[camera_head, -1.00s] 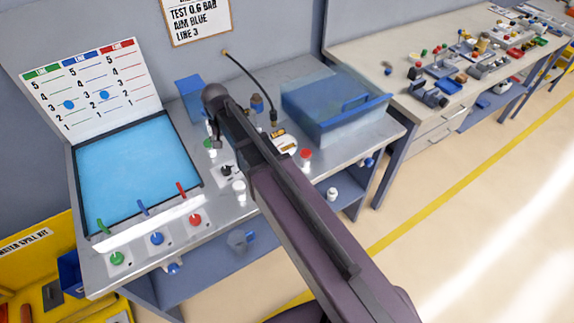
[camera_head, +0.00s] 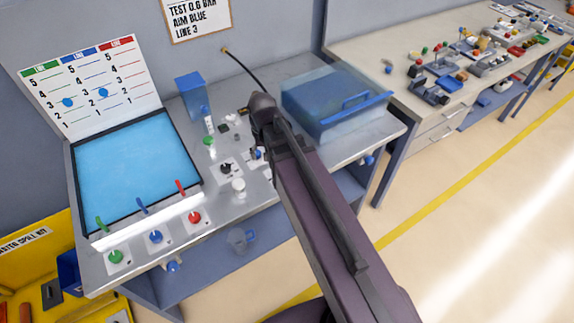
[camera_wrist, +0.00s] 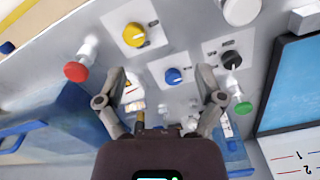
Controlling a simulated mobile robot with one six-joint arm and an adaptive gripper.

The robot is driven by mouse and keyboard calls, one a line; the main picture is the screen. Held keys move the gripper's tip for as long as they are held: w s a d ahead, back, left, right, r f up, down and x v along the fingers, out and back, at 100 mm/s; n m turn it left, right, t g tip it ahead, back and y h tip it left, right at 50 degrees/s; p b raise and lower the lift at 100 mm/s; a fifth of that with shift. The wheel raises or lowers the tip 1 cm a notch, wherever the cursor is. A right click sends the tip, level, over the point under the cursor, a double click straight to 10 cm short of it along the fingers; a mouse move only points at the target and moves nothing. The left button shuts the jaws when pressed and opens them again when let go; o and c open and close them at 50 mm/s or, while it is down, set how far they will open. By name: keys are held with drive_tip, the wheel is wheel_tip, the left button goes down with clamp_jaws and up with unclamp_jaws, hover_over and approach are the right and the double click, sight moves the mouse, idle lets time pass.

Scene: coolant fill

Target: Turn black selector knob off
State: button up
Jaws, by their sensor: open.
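The black selector knob (camera_head: 226,168) sits on a pale plate on the metal bench top, right of the blue screen. It also shows in the wrist view (camera_wrist: 231,60), right of my gripper, with a light pointer mark on it. My gripper (camera_wrist: 162,72) is open and empty in the wrist view, its fingers spread wide above the panel, with the blue knob (camera_wrist: 174,76) between them. The black knob is outside the fingers, apart from the right one.
A yellow knob (camera_wrist: 134,35), a red cap (camera_wrist: 76,72) and a green cap (camera_wrist: 243,108) stand near the fingers. A white round knob (camera_head: 238,185) is near the black one. A translucent blue box (camera_head: 335,105) stands at the right and a blue holder (camera_head: 192,92) at the back.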

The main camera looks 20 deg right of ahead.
drive_tip(key=s+d, duration=0.5)
drive_tip(key=shift+s+f+n, duration=0.25)
drive_tip(key=shift+s+n, duration=0.05)
drive_tip(key=shift+s, duration=0.1)
idle(2.2)
